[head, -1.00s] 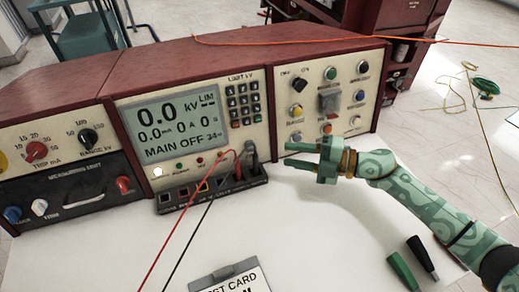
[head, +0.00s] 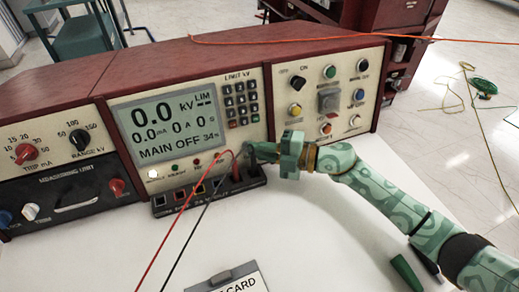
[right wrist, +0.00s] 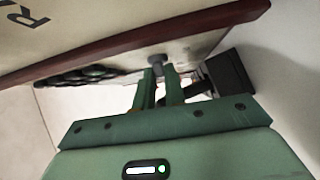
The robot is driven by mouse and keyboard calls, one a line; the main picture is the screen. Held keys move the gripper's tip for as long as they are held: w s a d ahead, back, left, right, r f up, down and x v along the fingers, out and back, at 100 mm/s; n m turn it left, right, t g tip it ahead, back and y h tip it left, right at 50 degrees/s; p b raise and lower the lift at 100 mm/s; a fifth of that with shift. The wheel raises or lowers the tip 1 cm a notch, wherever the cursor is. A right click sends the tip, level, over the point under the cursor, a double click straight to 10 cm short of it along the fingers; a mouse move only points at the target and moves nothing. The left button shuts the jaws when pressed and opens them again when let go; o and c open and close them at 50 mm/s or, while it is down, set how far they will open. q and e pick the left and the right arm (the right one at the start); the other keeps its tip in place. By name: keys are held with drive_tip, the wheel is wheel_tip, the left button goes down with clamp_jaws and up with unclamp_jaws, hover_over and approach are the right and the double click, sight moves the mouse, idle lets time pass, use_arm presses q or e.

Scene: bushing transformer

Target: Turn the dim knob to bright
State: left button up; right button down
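The test set's display (head: 165,123) reads 0.0 kV and MAIN OFF. A dark grey knob, likely the dim knob, sits just right of the display; in the head view my right gripper (head: 256,151) mostly covers it. The right wrist view shows this knob (right wrist: 157,61) at the tips of my right gripper (right wrist: 159,75). A narrow gap shows between the two fingers, one on each side of the knob's lower edge. I cannot tell whether they touch it. The knob's marking is not readable. My left gripper is not in view.
A black socket block (head: 208,196) with red and black leads lies just below the knob. A keypad (head: 241,104) and a button panel (head: 328,97) are above and to the right. A card (head: 232,280) and a green probe (head: 405,270) lie on the white bench top.

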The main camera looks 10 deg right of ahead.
drive_tip(key=shift+f+m+b, duration=0.3)
drive_tip(key=shift+f+b, duration=0.05)
drive_tip(key=shift+t+y, duration=0.4)
drive_tip(key=shift+r, duration=0.15)
drive_tip(key=c, duration=1.5)
unclamp_jaws()
drive_tip(key=shift+o, duration=0.2)
drive_tip(key=shift+d, duration=0.1)
drive_tip(key=p+v, duration=0.2)
drive_tip(key=v, duration=1.4)
drive_tip(key=shift+s+d, duration=0.1)
